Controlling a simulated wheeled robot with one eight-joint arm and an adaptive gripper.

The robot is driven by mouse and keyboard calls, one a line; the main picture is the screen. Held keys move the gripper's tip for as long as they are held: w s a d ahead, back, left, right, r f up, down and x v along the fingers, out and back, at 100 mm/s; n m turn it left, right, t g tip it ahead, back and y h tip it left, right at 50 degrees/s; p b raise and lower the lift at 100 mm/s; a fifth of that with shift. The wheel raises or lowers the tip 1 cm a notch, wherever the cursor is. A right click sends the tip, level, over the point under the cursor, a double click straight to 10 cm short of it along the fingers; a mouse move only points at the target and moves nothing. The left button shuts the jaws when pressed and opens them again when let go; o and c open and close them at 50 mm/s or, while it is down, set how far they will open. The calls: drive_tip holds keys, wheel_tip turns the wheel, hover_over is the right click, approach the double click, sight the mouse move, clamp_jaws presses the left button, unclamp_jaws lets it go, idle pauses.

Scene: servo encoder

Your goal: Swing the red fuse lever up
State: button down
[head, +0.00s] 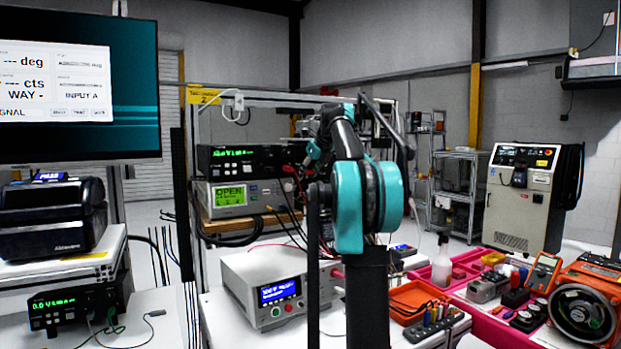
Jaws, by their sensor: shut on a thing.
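My teal and black arm rises in the middle of the head view and bends away toward the instrument rack. My gripper cannot be made out; the arm's own links cover the area around its far end. I cannot pick out the red fuse lever in this view, so its position and any contact with it cannot be told.
A rack with stacked instruments (230,197) stands behind the arm, cables hanging from it. A grey power supply (243,293) sits on the bench in front. To the right are an orange tray (408,297), a multimeter (543,271) and an orange cable reel (583,312). A monitor (128,80) hangs upper left.

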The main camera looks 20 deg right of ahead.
drive_tip(key=shift+w+a+r, duration=0.1)
drive_tip(key=shift+w+r, duration=0.4)
drive_tip(key=shift+w, duration=0.25)
drive_tip(key=c, duration=0.8)
unclamp_jaws()
drive_tip(key=shift+c, duration=0.2)
drive_tip(key=v, duration=1.2)
drive_tip(key=shift+f, duration=0.1)
